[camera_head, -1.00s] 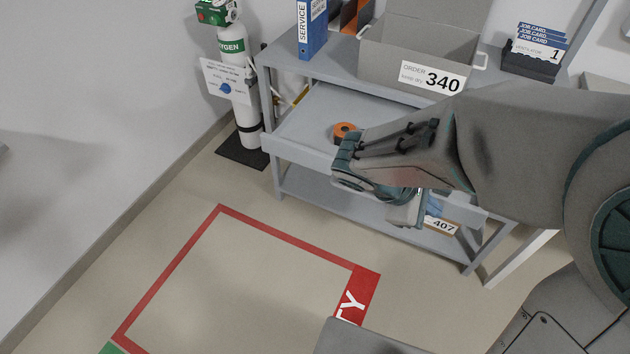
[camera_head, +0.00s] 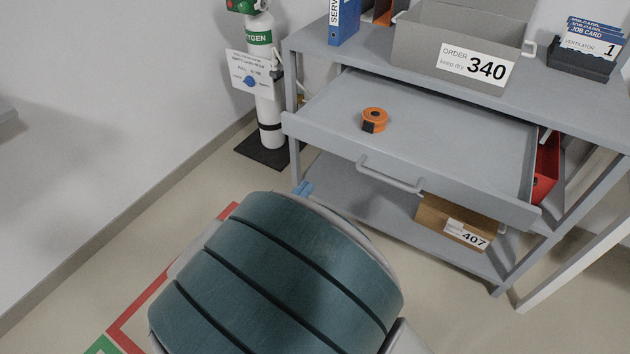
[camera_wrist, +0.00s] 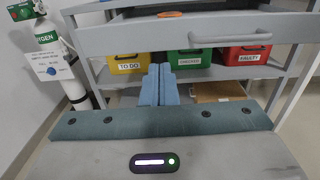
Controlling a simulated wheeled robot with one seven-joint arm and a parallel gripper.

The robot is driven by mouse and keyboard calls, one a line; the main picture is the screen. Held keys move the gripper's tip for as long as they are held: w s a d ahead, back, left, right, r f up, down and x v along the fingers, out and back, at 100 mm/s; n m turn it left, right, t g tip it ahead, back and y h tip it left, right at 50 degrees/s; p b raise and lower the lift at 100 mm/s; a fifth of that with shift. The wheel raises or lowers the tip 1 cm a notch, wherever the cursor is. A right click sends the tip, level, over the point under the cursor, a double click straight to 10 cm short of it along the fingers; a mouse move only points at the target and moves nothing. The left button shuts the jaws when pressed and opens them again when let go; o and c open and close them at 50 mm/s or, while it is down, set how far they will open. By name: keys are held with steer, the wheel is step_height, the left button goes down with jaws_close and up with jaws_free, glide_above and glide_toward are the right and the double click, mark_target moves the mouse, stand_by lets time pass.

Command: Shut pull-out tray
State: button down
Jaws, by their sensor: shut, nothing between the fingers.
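The pull-out tray (camera_head: 440,150) is a grey drawer under the bench top, standing well out from the frame. Its bar handle (camera_head: 390,175) is on the front face, and an orange tape roll (camera_head: 374,119) lies inside. In the wrist view the tray front (camera_wrist: 200,34) crosses the top of the picture, with its handle (camera_wrist: 227,37) right of centre. My gripper (camera_wrist: 159,84) is shut and empty, its blue fingers together, below and apart from the tray front. In the head view my arm hides most of the gripper; only a blue fingertip (camera_head: 303,188) shows.
Below are labelled bins (camera_wrist: 187,60) and a cardboard box (camera_head: 455,222). An oxygen cylinder (camera_head: 262,75) stands at left. Floor is open in front.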

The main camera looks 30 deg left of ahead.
mark_target(341, 147)
steer(key=w+b, duration=0.1)
steer(key=w, duration=0.3)
steer(key=w+b, duration=0.1)
steer(key=w, duration=0.3)
steer(key=w+d+b, duration=0.1)
steer(key=w, duration=0.3)
steer(key=shift+w, duration=0.4)
